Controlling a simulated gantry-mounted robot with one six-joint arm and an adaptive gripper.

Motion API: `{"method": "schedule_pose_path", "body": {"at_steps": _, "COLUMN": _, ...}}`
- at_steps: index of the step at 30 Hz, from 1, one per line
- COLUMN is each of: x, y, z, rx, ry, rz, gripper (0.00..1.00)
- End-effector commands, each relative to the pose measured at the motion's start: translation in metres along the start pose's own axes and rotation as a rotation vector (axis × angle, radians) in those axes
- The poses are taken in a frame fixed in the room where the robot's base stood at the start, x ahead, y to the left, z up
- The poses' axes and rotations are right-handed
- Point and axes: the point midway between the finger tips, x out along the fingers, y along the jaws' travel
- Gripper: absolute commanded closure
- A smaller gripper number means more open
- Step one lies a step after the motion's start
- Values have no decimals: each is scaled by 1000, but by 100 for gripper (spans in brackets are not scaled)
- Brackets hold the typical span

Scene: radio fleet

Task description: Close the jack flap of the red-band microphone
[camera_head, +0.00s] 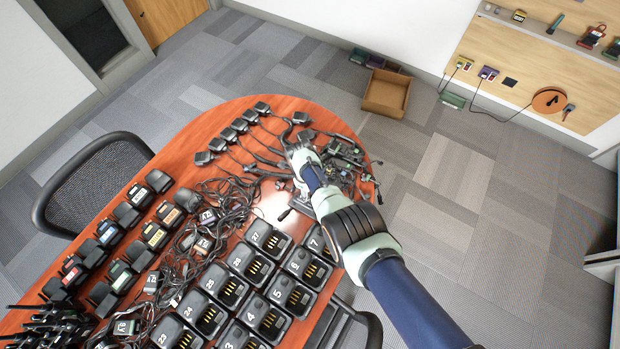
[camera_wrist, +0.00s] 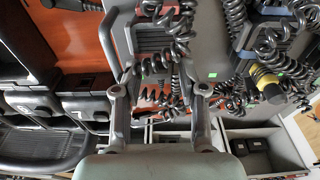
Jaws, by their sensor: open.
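My gripper (camera_head: 298,160) is over the far rounded end of the table, among coiled-cord microphones, in the head view. In the wrist view my gripper (camera_wrist: 160,92) has its two fingers apart, with coiled black cords and small green tags showing between and beyond them. A dark body with a reddish strip (camera_wrist: 155,38) lies past the fingers; I cannot tell whether this is the red-band microphone or the table showing through. The jack flap cannot be made out in either view. A cable end with a yellow band (camera_wrist: 266,80) is at the right of the wrist view.
Numbered chargers (camera_head: 267,238) stand in rows on the red-brown table (camera_head: 210,150), with radios (camera_head: 107,235) to their left. Tangled cables (camera_head: 205,235) lie mid-table. Several speaker microphones (camera_head: 227,135) line the back edge. A cardboard box (camera_head: 386,94) is on the floor.

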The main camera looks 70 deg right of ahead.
Motion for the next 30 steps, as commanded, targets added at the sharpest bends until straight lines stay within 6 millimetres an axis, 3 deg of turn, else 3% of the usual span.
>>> {"method": "schedule_pose_path", "body": {"at_steps": 8, "x": -26, "y": 0, "z": 1, "rx": -1, "ry": -4, "rz": -3, "gripper": 58}}
{"method": "schedule_pose_path", "body": {"at_steps": 18, "x": -105, "y": 0, "z": 1, "rx": 0, "ry": -3, "rz": -2, "gripper": 58}}
{"method": "schedule_pose_path", "body": {"at_steps": 23, "x": -118, "y": 0, "z": 0, "rx": 0, "ry": 0, "rz": 0, "gripper": 58}}
{"method": "schedule_pose_path", "body": {"at_steps": 30, "x": -120, "y": 0, "z": 0, "rx": 0, "ry": 0, "rz": 0, "gripper": 58}}
